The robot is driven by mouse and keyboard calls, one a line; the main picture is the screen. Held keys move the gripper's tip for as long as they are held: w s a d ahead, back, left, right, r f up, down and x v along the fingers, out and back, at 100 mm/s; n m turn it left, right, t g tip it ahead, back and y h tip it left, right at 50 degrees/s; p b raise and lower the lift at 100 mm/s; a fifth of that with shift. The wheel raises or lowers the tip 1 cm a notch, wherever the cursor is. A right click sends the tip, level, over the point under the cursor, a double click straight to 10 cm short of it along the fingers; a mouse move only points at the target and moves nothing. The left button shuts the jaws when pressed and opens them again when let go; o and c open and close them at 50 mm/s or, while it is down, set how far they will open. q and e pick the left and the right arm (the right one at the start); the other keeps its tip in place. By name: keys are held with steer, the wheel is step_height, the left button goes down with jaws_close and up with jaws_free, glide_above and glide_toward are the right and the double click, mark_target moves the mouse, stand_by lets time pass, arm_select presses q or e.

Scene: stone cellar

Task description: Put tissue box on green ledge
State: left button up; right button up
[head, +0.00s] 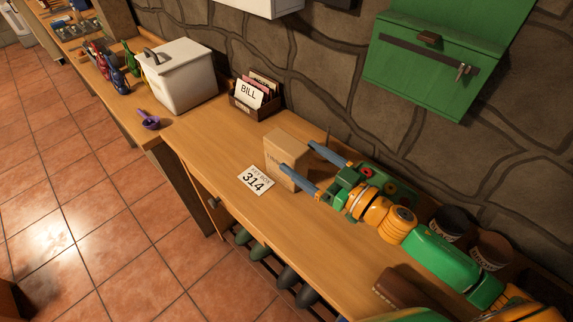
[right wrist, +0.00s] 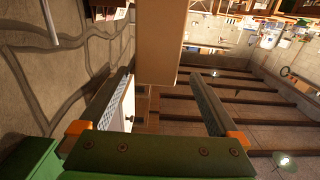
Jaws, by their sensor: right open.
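A light brown box (head: 285,158), which looks like the tissue box, stands upright on the wooden counter (head: 212,135); faint print shows on its left face. My right gripper (head: 297,157) is open, with one finger at the box's near side and the other behind it. In the right wrist view the box (right wrist: 158,45) lies between the two spread fingers (right wrist: 162,75), not clamped. A green wall box (head: 430,65) with a slot and keys hangs on the stone wall; I cannot tell whether it is the green ledge. My left gripper is not in view.
A bill holder (head: 256,98), a white lidded bin (head: 180,75) and a purple scoop (head: 148,119) stand farther left. Dark pots (head: 455,222) stand by the wall at right. Bottles (head: 258,250) lie below the counter.

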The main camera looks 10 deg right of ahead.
mark_target(270, 133)
steer(key=p+x, duration=0.1)
steer(key=x, duration=0.5)
steer(key=shift+w+d, duration=0.1)
steer(key=shift+w, duration=0.2)
steer(key=shift+s+d, duration=0.1)
jaws_close()
